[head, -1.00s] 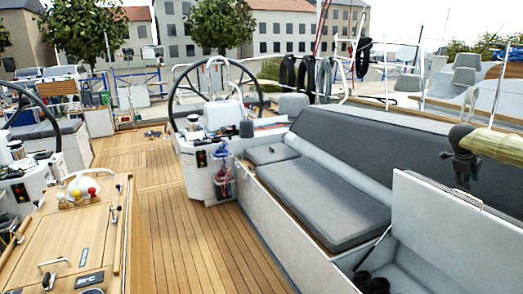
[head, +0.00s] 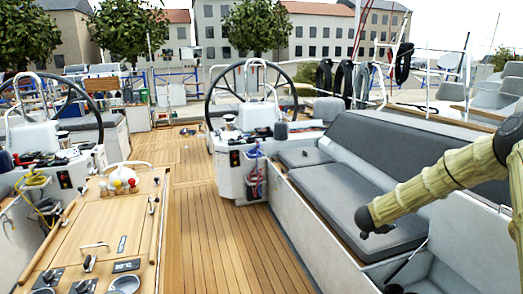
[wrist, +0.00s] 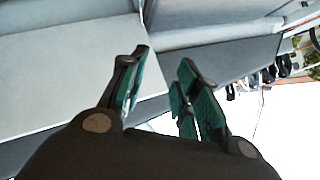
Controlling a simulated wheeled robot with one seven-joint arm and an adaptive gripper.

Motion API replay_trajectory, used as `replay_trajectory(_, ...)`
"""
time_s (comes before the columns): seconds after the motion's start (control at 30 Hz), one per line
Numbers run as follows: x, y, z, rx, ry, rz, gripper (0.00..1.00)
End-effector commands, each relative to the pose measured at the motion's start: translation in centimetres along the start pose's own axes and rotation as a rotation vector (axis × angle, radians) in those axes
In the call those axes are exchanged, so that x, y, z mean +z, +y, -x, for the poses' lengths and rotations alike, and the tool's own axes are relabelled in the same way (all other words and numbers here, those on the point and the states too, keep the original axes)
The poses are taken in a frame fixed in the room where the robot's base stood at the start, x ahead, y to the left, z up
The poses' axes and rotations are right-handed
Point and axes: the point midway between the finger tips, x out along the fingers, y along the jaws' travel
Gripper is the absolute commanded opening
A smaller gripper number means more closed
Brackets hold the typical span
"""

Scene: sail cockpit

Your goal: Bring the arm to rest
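My gripper (wrist: 165,60) shows in the wrist view with its two teal-padded fingers spread apart. Nothing is between the fingers. Behind them are a pale panel (wrist: 70,75) and a dark grey strip that looks like seat cushion. In the head view my arm, with tan links and dark joints, reaches in from the right edge over the cockpit bench (head: 345,190). I cannot make out the gripper's fingers in the head view.
An open locker lid (head: 472,240) stands upright at the bench's near end, close below my arm. A steering wheel (head: 251,85) and its pedestal stand ahead. A wooden table (head: 85,235) is at left. The teak deck (head: 205,215) between is clear.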

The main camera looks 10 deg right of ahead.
Motion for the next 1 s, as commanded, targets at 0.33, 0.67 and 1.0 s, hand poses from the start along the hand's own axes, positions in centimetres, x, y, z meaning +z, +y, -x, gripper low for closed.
replay_trajectory(0.33,17.1,8.7,4.9,-0.128,-0.224,0.412,0.32)
replay_trajectory(0.67,29.1,20.5,13.7,-0.209,-0.462,0.771,0.32)
replay_trajectory(1.0,35.4,36.0,23.8,-0.238,-0.755,1.103,0.32)
